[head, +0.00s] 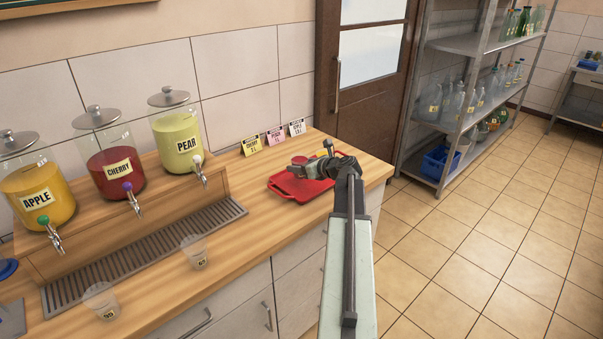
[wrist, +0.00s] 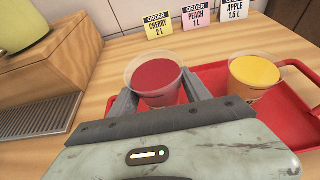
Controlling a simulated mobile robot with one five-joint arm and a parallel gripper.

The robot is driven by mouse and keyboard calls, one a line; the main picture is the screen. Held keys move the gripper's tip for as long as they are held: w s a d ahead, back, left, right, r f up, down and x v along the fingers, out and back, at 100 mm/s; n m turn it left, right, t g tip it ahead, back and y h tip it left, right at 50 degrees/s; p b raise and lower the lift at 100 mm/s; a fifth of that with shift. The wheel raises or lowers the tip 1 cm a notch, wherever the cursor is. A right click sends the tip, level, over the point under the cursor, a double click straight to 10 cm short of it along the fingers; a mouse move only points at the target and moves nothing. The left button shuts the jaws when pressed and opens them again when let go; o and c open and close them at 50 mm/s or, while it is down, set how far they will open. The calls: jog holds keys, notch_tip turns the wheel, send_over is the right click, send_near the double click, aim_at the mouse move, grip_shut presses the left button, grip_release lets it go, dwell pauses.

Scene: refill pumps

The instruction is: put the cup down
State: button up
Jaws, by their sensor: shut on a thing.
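My gripper (wrist: 160,98) is shut on a clear cup of red liquid (wrist: 155,78), with one finger on each side. The cup looks upright. In the head view my gripper (head: 314,165) and the red liquid (head: 299,160) are at the red tray (head: 283,189) on the counter. The tray's rim also shows in the wrist view (wrist: 306,68). I cannot tell whether the held cup touches the tray. A cup of yellow liquid (wrist: 253,76) stands on the tray to the right of the held cup. In the head view it is mostly hidden behind my gripper.
Three order cards (head: 275,138) stand at the wall behind the tray. Apple, cherry and pear dispensers (head: 115,172) stand left on a wooden stand over a drip grate (head: 150,255). Two empty cups (head: 194,252) (head: 102,300) are near the counter's front edge.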

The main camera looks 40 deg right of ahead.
jog(key=shift+w+d, duration=0.1)
jog(key=shift+d, duration=0.25)
jog(key=f+b, duration=0.4)
jog(key=shift+w+d, duration=0.1)
jog(key=shift+d, duration=0.2)
jog(key=shift+r, duration=0.2)
jog(key=shift+f, duration=0.1)
jog(key=o, duration=1.7)
